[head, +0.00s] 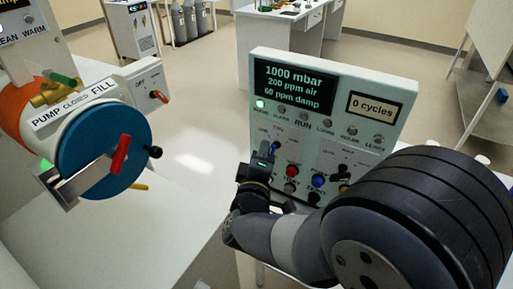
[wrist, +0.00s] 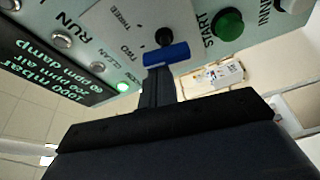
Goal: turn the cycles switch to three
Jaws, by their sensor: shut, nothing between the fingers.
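The cycles switch, a blue handle by a dark round pivot, shows in the wrist view (wrist: 166,55) and on the control panel in the head view (head: 275,147). The words THREE and TWO are printed to its left in the wrist view; which mark it points at I cannot tell. My gripper is shut and empty. Its fingertips (wrist: 158,75) are right at the blue handle in the wrist view; whether they touch it is unclear. In the head view my gripper (head: 263,160) is in front of the panel's lower left, partly covering the switch's surroundings.
The panel's small display (head: 375,107) reads 0 cycles; the large display (head: 293,85) reads 1000 mbar. A green START button (wrist: 228,23) is close to the switch. Red (head: 292,171) and blue (head: 318,181) buttons sit just right of my gripper. A blue round door (head: 100,150) with a red handle stands left.

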